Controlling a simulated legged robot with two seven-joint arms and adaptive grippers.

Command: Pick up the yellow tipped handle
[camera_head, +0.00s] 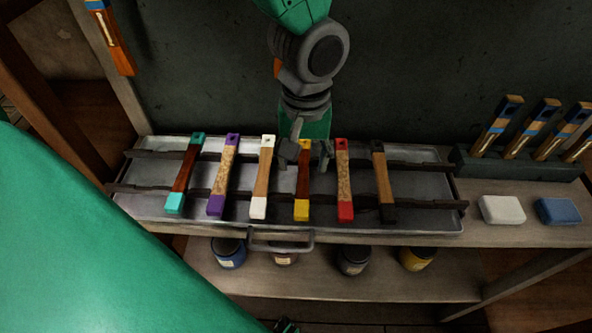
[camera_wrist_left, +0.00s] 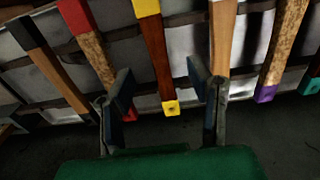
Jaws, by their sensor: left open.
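The yellow tipped handle (camera_head: 302,187) is dark reddish wood with yellow ends and lies across the two dark rails of a metal tray, fourth from the left in a row. My left gripper (camera_head: 304,152) is open and empty at its far half, covering part of it. In the left wrist view the yellow tipped handle (camera_wrist_left: 157,50) runs between the two spread fingers of my left gripper (camera_wrist_left: 161,88). The right finger is close to the white tipped handle (camera_wrist_left: 221,45). I cannot tell whether either finger touches wood. My right gripper is not clearly seen.
The red tipped handle (camera_head: 344,185) and white tipped handle (camera_head: 262,185) flank it closely. Teal, purple and black tipped handles share the tray (camera_head: 425,218). A rack of brushes (camera_head: 520,165) and two blocks stand at the right. Several jars stand on the lower shelf.

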